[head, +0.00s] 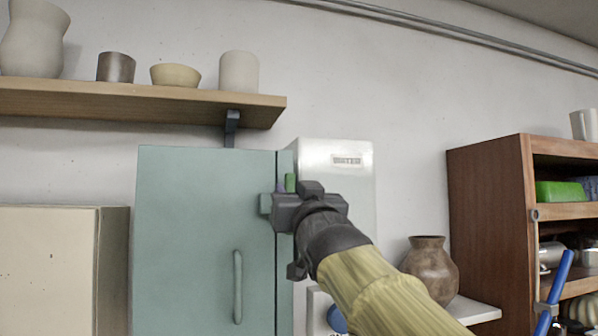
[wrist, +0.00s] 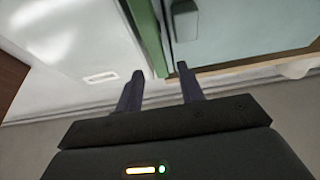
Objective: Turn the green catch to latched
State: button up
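A white metal box (head: 335,155) with a label stands right of the door. A wooden shelf (head: 130,102) with pots hangs above. A cream cabinet (head: 50,270) is at left. A brown vase (head: 430,268) and a wooden bookcase (head: 487,190) are at right.

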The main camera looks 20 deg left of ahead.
aim_at(291, 187)
jog(key=shift+p+x, duration=1.9)
jog(key=shift+x, duration=0.05)
jog(key=shift+w+a+r+p, duration=0.15)
jog(key=shift+w+a+p, duration=0.15)
jog(key=shift+w+p, duration=0.1)
jog(key=shift+s+d, duration=0.1)
jog(key=shift+c, duration=0.2)
grip_shut()
